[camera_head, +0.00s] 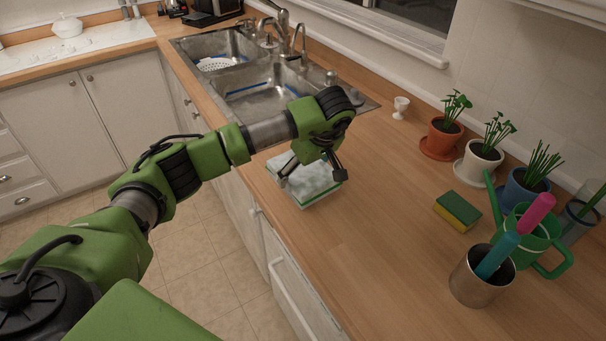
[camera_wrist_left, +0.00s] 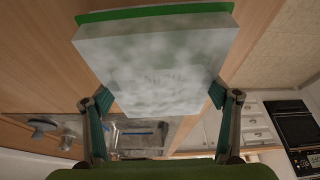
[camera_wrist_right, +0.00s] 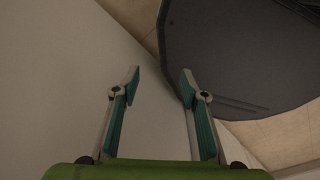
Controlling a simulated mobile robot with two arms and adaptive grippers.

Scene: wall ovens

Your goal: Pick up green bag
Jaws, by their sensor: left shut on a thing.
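The bag (camera_head: 316,188) is a pale, cloudy box shape with a green edge. It is at the front edge of the wooden counter, just right of the sink; I cannot tell if it still touches the counter. My left gripper (camera_head: 311,176) reaches down over it and is shut on it, one finger on each side. In the left wrist view the bag (camera_wrist_left: 155,65) fills the space between the fingers, its green edge farthest from the gripper. My right gripper (camera_wrist_right: 161,80) shows only in its wrist view, with its fingers apart and nothing between them.
A double sink (camera_head: 262,85) lies beyond the bag. To the right are a yellow-green sponge (camera_head: 458,211), a metal cup (camera_head: 481,278), a green watering can (camera_head: 545,232) and potted plants (camera_head: 441,138). The counter between bag and sponge is clear. A dark panel (camera_wrist_right: 240,50) is near my right gripper.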

